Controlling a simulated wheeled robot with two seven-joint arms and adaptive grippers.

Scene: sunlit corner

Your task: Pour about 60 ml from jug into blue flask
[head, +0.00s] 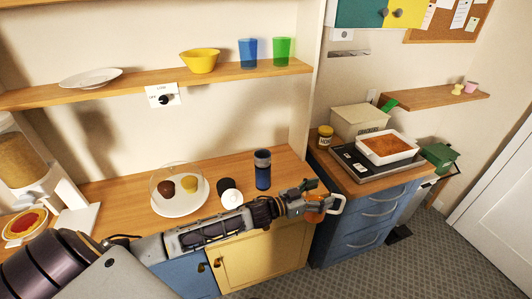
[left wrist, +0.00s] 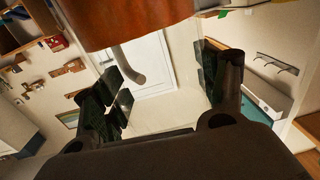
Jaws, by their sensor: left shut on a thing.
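The blue flask (head: 263,176), dark-rimmed, stands upright near the front of the wooden counter. My left arm comes in from the left, and its gripper (head: 300,198) is in front of and to the right of the flask. The left gripper is shut on the orange jug (head: 314,216), which has a pale handle on its right side. The jug is held off the counter, in front of its edge. In the left wrist view the jug (left wrist: 130,18) fills the top, with its curved handle below. The jug's contents are hidden. My right gripper is not in view.
A white plate (head: 180,207) with a brown and a yellow ball, and black and white round items (head: 231,197), sit left of the flask. A blue drawer unit (head: 355,215) carries a dark tray and white tub (head: 387,149). A shelf (head: 225,77) runs above.

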